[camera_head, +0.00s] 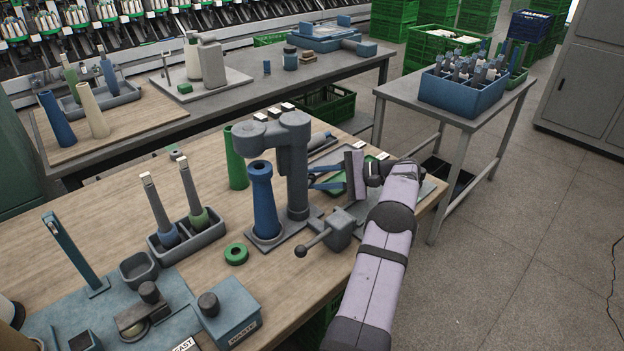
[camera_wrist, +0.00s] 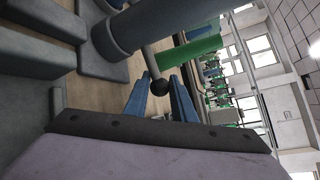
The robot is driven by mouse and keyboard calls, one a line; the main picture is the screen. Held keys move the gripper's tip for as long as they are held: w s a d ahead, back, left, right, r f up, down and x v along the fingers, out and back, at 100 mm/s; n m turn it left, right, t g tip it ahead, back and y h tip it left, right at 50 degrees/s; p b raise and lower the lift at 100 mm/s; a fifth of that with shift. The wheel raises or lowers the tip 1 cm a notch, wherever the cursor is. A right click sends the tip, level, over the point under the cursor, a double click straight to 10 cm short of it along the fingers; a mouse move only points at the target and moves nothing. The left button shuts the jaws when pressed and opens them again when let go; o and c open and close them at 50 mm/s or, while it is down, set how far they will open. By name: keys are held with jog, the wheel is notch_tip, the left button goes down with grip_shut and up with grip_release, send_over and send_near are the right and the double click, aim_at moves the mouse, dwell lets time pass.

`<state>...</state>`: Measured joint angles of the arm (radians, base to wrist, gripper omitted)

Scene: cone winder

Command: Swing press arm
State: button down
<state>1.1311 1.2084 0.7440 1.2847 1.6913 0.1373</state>
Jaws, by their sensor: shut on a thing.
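The press has an upright grey column (camera_head: 297,172) with a press arm (camera_head: 272,128) reaching left from its top. The arm's round head is above a tall blue cone (camera_head: 264,205) standing upright on the press base. My gripper (camera_head: 313,179) reaches in from the right beside the column, at about its mid-height. In the wrist view, its two blue fingers (camera_wrist: 162,88) close around a black ball knob (camera_wrist: 159,87) on a thin rod. The rod runs toward the grey-blue column.
A green cone (camera_head: 236,160) stands behind the press. A lever with a ball end (camera_head: 300,251) sticks out from a grey box in front. A green ring (camera_head: 236,254) and a two-cone holder (camera_head: 190,238) are to the left. Bare wood lies in front of the ring.

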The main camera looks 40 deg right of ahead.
jog(key=c, duration=1.5)
grip_release()
jog(key=shift+s+d, duration=0.1)
jog(key=shift+v, duration=3.5)
